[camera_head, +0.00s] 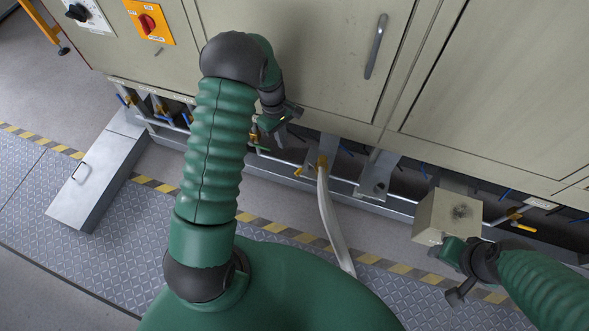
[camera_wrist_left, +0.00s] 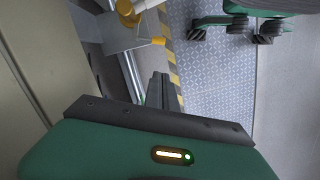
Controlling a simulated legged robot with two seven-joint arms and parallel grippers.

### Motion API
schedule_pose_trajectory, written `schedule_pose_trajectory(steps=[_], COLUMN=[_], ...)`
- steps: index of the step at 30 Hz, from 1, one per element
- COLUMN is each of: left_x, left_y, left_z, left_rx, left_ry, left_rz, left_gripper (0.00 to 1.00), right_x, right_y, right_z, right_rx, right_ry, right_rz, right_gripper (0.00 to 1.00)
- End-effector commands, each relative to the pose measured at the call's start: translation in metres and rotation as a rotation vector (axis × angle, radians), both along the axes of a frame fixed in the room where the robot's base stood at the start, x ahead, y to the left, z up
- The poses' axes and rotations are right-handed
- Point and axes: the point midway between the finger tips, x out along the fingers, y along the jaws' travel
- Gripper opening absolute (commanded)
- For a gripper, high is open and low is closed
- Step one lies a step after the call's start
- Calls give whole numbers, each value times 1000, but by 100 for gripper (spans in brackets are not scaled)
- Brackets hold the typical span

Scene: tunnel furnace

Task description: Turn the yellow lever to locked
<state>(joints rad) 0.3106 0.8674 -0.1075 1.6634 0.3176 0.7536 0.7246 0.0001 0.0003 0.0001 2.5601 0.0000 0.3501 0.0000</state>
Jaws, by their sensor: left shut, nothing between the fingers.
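A yellow lever (camera_head: 298,171) shows low under the cabinet, beside a yellow fitting (camera_head: 322,162) with a pale hose. In the left wrist view, a yellow lever (camera_wrist_left: 158,41) sticks out beside a yellow fitting (camera_wrist_left: 127,12) on a grey bracket. My left gripper (camera_head: 282,138) is up and left of this lever in the head view, apart from it. Its fingers (camera_wrist_left: 159,90) are shut and empty, with a gap to the lever. My right gripper (camera_head: 450,272) is at the lower right beside a beige box; its finger opening is unclear. Any locked marking is unreadable.
Cabinet doors (camera_head: 300,60) with a handle (camera_head: 375,46) stand above. Several blue-handled valves and another yellow lever (camera_head: 522,227) line the underside. The beige box (camera_head: 447,217) stands at right, a metal ramp (camera_head: 98,175) at left. The hose (camera_head: 332,225) runs toward me.

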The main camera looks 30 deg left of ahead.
Motion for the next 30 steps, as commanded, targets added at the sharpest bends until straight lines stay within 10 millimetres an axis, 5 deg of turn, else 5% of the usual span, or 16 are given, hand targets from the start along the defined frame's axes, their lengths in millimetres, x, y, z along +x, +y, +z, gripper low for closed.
schedule_pose_trajectory(steps=[5,18,24,30], left_x=[6,2,0,-1], left_y=[8,-9,-37,-44], left_z=[-5,-98,-107,-109], left_rx=[-12,-13,-11,-10], left_ry=[-17,-14,-17,-18], left_rz=[92,84,82,84], left_gripper=[0,0,0,0], right_x=[0,0,0,0], right_y=[0,0,0,0], right_z=[-5,-28,-30,-31], right_rx=[0,0,0,0], right_ry=[0,0,0,0], right_rz=[0,0,0,0], right_gripper=[54,54,54,54])
